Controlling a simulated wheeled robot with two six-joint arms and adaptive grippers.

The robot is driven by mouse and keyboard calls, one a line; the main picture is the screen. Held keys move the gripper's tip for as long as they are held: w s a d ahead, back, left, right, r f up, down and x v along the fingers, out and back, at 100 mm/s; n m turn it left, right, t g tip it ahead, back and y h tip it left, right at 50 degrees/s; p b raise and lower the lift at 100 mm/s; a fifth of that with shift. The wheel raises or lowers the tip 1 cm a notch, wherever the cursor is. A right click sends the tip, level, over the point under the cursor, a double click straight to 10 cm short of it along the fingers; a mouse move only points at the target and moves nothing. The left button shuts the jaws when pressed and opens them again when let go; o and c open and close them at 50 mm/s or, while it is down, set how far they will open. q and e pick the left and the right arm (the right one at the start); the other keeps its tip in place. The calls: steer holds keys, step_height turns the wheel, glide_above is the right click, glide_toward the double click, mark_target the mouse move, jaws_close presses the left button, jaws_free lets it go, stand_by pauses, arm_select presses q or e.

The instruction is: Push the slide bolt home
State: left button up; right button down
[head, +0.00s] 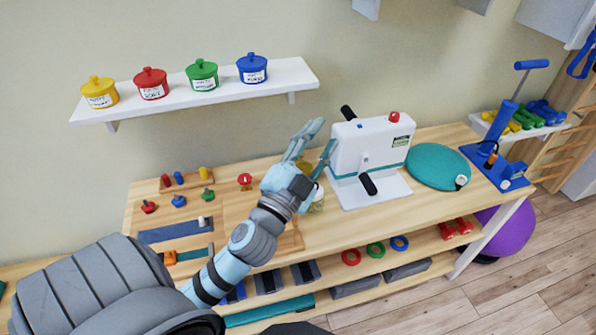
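My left gripper (323,136) is raised over the workbench (330,232), just left of the white machine (372,146) with black handles. Its fingers are spread, with nothing seen between them. No slide bolt can be made out for certain. A blue-grey strip (165,233) with a small pale knob (205,222) lies on the left of the bench. In front of it is a dark strip with an orange piece (169,258), partly hidden by my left arm. My arm also hides part of the bench middle. My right gripper is not in view.
Red, blue and green knobbed pieces (179,201) and a small peg rack (186,178) stand on the bench's left. A shelf (215,93) with several coloured pots hangs above. A teal disc (437,166) and blue stand (499,165) are at right.

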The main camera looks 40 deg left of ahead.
arm_select(q)
steer(key=d+r+m+g+h, duration=0.3)
steer(key=d+m+h, duration=0.5)
steer(key=m, duration=0.4)
steer(key=d+r+m+g+h, duration=0.2)
steer(key=d+m+g+h, duration=0.2)
steer(key=d+m+h, duration=0.55)
steer(key=w+a+f+m+g+y, duration=0.2)
steer(key=a+f+m+g+y, duration=0.6)
steer(key=f, duration=0.6)
steer(key=s+a+f+n+g+y, duration=0.15)
steer(key=a+y, duration=0.25)
steer(key=a, duration=0.5)
steer(key=s+a+f+n+y, duration=0.15)
steer(key=a+y, duration=0.25)
steer(key=a, duration=0.5)
steer(key=shift+n, duration=0.45)
steer(key=b+x, duration=0.2)
steer(key=x, duration=0.2)
steer(key=b+x, duration=0.3)
steer(key=x, duration=0.2)
steer(key=b+x, duration=0.3)
steer(key=x, duration=0.1)
steer(key=shift+w+d+f, duration=0.25)
steer(key=shift+d, duration=0.1)
